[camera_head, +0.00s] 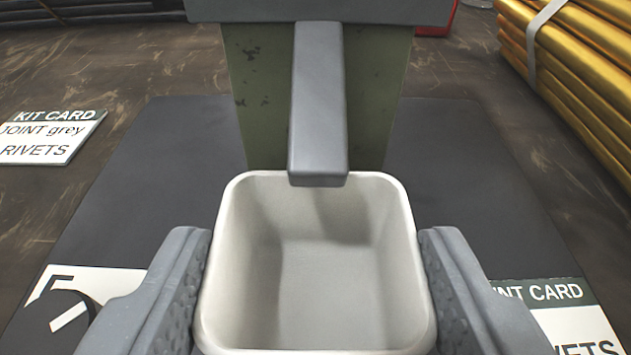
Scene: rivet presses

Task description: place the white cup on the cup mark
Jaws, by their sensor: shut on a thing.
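The white cup (320,262) is a square, round-cornered cup, upright and open at the top, and it looks empty inside. My gripper (320,290) is shut on it, with one grey finger against its left wall and one against its right wall. A grey bar or spout of the green press (245,90) hangs down just over the cup's far rim. The cup mark is not clearly visible; the cup hides the floor or mat beneath it. I cannot tell whether the cup's base touches the surface below.
A dark mat (130,190) lies under the press. A kit card (50,137) lies at the left, another card (575,318) at lower right, and a white marked plate (85,295) at lower left. Strapped golden bars (580,75) are stacked at upper right.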

